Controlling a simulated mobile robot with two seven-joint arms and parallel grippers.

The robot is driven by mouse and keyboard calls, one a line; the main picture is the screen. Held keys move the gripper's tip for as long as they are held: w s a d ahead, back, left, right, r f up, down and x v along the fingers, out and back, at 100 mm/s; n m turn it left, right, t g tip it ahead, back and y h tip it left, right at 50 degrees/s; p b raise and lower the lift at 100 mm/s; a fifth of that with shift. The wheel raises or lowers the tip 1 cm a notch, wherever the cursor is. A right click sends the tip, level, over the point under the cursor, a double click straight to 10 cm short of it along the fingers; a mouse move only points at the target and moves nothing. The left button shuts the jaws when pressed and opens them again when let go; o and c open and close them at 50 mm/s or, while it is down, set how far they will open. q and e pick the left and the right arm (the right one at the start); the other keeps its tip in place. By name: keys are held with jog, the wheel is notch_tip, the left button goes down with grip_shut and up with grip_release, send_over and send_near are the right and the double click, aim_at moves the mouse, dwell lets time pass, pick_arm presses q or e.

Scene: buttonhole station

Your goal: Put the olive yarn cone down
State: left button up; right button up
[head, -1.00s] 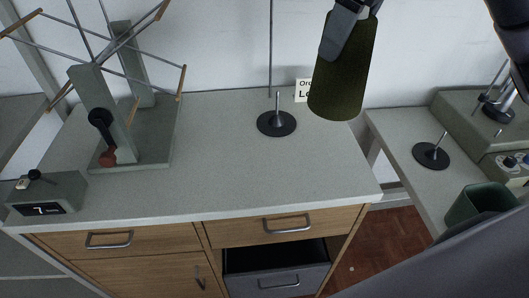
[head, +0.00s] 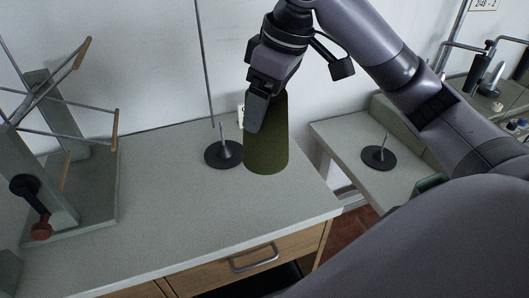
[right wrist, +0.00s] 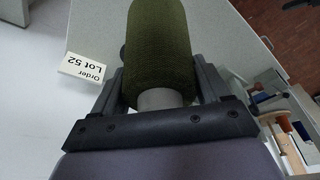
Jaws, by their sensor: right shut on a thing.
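The olive yarn cone (head: 266,146) is upright, its wide end down, over the right part of the grey worktop (head: 180,205). My right gripper (head: 262,112) is shut on its narrow upper end from above. I cannot tell whether the cone's base touches the worktop. The cone stands just right of a black disc stand with an upright pin (head: 223,154) and partly overlaps its edge in the picture. In the right wrist view the olive cone (right wrist: 159,45) is between the two fingers, with a pale core end showing. My left gripper is out of view.
A yarn winder (head: 45,150) stands at the left. An order card (right wrist: 83,67) is behind the cone. A second pin stand (head: 379,157) is on the right-hand table, beyond a gap. The worktop in front of the cone is clear.

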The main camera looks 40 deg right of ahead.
aim_at(286, 100)
notch_tip(286, 100, down, 11)
dwell(0.4)
jog(key=shift+f, duration=0.15)
jog(key=o, duration=1.5)
jog(key=v, duration=1.2)
